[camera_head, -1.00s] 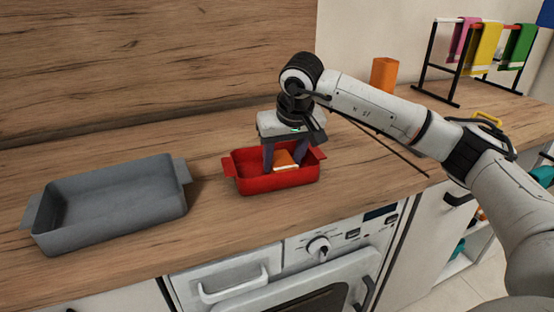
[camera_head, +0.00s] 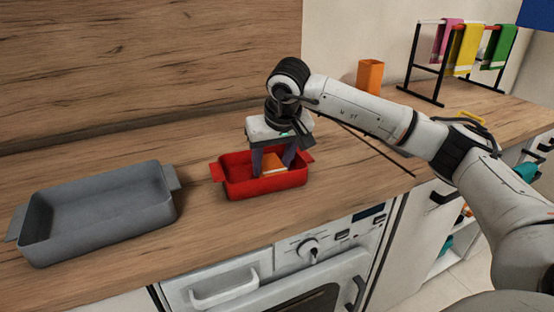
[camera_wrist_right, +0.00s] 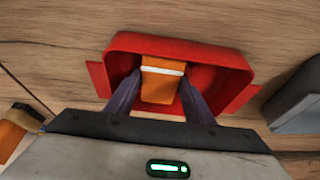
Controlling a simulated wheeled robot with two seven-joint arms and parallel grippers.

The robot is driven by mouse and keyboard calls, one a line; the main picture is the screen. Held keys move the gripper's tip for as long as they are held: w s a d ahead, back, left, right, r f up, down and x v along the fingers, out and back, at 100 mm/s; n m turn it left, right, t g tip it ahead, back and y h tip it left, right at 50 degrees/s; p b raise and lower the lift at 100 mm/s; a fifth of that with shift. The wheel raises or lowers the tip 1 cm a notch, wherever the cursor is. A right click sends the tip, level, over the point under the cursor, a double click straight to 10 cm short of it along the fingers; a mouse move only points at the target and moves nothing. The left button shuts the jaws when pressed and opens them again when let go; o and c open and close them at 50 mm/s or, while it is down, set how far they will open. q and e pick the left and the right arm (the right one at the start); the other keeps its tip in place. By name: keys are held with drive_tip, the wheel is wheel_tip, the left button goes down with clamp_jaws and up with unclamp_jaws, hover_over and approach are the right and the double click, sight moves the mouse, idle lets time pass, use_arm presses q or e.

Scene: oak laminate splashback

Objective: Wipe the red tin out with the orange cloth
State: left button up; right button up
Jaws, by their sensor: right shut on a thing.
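The red tin (camera_head: 240,183) stands upright on the wooden counter, left of the oven knob. My right gripper (camera_head: 273,166) reaches down into the tin from above and is shut on the orange cloth (camera_head: 274,162). In the right wrist view the cloth (camera_wrist_right: 161,85) is folded, with a white stripe across it, and sits between the fingers (camera_wrist_right: 160,98) inside the red tin (camera_wrist_right: 205,50). The tin's floor is partly hidden by the cloth and fingers. I cannot tell how firmly the cloth touches the floor. My left gripper is not in view.
A larger grey tin (camera_head: 95,222) stands on the counter to the left. An orange block-like container (camera_head: 370,76) stands behind my right arm. A black rack (camera_head: 412,65) with pink, yellow and green cloths is at the back right. The oven front (camera_head: 290,270) lies below the counter edge.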

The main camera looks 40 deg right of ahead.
drive_tip(key=shift+w+a+p, duration=0.25)
drive_tip(key=shift+w+a, duration=0.05)
drive_tip(key=shift+a, duration=0.7)
drive_tip(key=shift+w+a+p, duration=0.25)
drive_tip(key=shift+w+a, duration=0.05)
drive_tip(key=shift+a, duration=0.65)
drive_tip(key=shift+w+a+p, duration=0.25)
drive_tip(key=shift+w+a, duration=0.05)
drive_tip(key=shift+a, duration=0.7)
drive_tip(key=shift+s+d, duration=0.15)
drive_tip(key=shift+d, duration=0.4)
drive_tip(key=shift+s+d, duration=0.15)
drive_tip(key=shift+d, duration=0.35)
drive_tip(key=shift+d+f, duration=0.1)
drive_tip(key=shift+s+d, duration=0.3)
drive_tip(key=shift+d, duration=0.5)
drive_tip(key=shift+d, duration=0.1)
